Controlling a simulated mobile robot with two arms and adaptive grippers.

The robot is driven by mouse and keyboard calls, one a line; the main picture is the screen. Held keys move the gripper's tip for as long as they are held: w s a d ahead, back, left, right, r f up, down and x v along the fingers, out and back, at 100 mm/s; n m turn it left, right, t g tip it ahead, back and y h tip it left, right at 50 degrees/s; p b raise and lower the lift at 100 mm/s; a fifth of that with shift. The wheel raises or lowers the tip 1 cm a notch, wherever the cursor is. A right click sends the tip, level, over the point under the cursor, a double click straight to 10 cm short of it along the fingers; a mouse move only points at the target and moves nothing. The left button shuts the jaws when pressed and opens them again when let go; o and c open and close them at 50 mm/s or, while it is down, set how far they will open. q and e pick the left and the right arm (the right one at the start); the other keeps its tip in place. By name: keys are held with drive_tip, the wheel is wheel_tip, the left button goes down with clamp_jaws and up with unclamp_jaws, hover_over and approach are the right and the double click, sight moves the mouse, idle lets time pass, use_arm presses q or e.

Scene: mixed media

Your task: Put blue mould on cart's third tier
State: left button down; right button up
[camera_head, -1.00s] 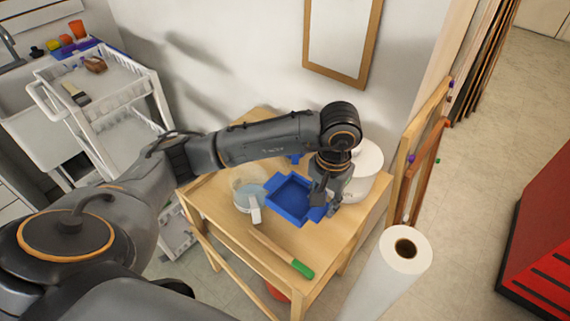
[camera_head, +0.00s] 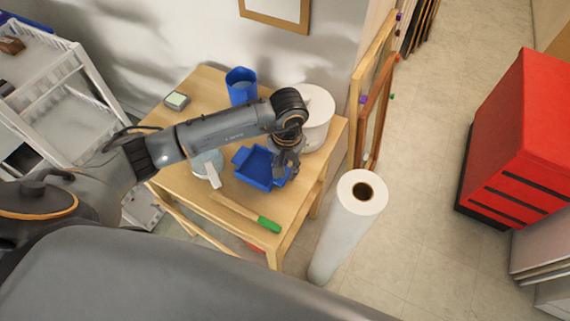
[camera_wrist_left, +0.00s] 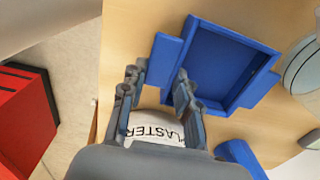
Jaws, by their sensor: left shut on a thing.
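The blue mould (camera_head: 262,167), a shallow square tray with tabs on its sides, is on the wooden table. It also shows in the wrist view (camera_wrist_left: 222,62). My left gripper (camera_head: 287,164) is at the mould's right side, fingers pointing down, shut on its edge; the wrist view shows the fingers (camera_wrist_left: 160,78) at a side tab. I cannot tell whether the mould is lifted. The white cart (camera_head: 78,62) with stacked tiers stands at the left, partly cut off by the frame. My right gripper is out of view.
On the table (camera_head: 205,88) are a white plaster tub (camera_head: 317,118), a blue container (camera_head: 240,84), a clear vessel (camera_head: 207,164) and a green-ended tool (camera_head: 246,213). A white paper roll (camera_head: 350,225) stands in front. A red cabinet (camera_head: 525,130) is at right; floor between is clear.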

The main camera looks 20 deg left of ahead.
use_arm(q)
drive_tip(key=shift+f, duration=0.2)
drive_tip(key=c, duration=1)
unclamp_jaws()
drive_tip(key=shift+r, duration=0.15)
